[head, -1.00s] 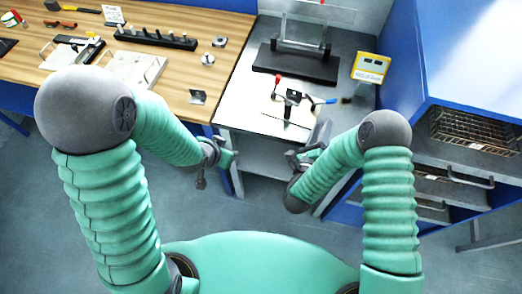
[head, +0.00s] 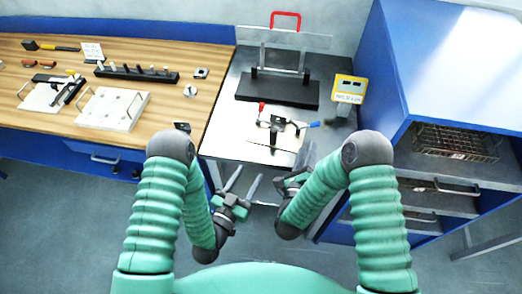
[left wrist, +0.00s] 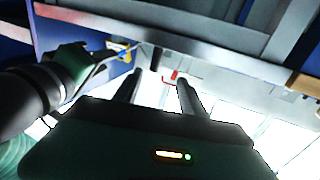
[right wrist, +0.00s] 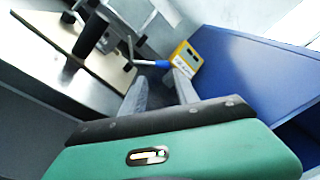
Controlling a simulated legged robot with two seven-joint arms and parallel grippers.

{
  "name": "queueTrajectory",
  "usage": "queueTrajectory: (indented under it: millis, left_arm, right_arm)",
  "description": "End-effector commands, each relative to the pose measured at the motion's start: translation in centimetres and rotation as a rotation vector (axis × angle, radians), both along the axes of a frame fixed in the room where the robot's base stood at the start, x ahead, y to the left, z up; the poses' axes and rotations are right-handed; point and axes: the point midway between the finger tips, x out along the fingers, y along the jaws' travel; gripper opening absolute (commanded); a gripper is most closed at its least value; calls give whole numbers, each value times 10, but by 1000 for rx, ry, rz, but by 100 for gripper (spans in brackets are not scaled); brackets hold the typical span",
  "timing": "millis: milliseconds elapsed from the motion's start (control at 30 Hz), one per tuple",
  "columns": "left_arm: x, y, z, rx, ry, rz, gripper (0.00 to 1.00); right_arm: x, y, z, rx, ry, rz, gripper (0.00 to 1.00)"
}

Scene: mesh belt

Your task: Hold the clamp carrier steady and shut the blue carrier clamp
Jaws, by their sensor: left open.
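The clamp carrier (head: 276,127) is a dark fixture standing on the front of the metal bench. A red handle (head: 262,107) rises on its left and the blue carrier clamp handle (head: 308,125) sticks out to its right. In the right wrist view the blue handle (right wrist: 152,63) lies just beyond the fingertips, and the carrier (right wrist: 92,35) is to the upper left. My left gripper (head: 248,174) is open and empty, below the bench's front edge. My right gripper (head: 300,160) is open near the bench's front right, apart from the clamp.
A yellow box (head: 349,89) stands on the bench's right. A black base (head: 275,92) with a clear panel stands behind the carrier. A blue cabinet (head: 400,65) with wire baskets bounds the right. A wooden table (head: 60,140) with fixtures and tools is on the left.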

Motion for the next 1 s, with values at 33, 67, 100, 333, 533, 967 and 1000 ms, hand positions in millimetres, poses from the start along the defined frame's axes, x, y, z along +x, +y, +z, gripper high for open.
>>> queueTrajectory:
  millis: [33, 67, 100, 333, 533, 967, 1000]
  left_arm:
    - [5, -7, 4, 1, -11, -10, 49]
    - [9, -10, 6, -4, -17, -10, 49]
    - [19, -11, 6, -7, -17, -2, 49]
    - [71, -29, 6, -10, -15, 1, 49]
    - [113, -45, 5, -9, -12, 1, 49]
    - [139, -58, 5, -7, -9, 2, 49]
    - [139, -57, 5, -8, -9, 2, 49]
  right_arm:
    - [0, -2, 0, 0, 1, -1, 36]
    - [0, -2, 0, 0, 1, -1, 36]
    - [0, -2, 0, 1, 0, -1, 36]
    - [0, 0, 0, -1, 0, -1, 36]
    - [0, 2, 0, -3, 0, -1, 36]
    - [0, 0, 0, -1, 0, -1, 36]
    - [0, 0, 0, -1, 0, -1, 36]
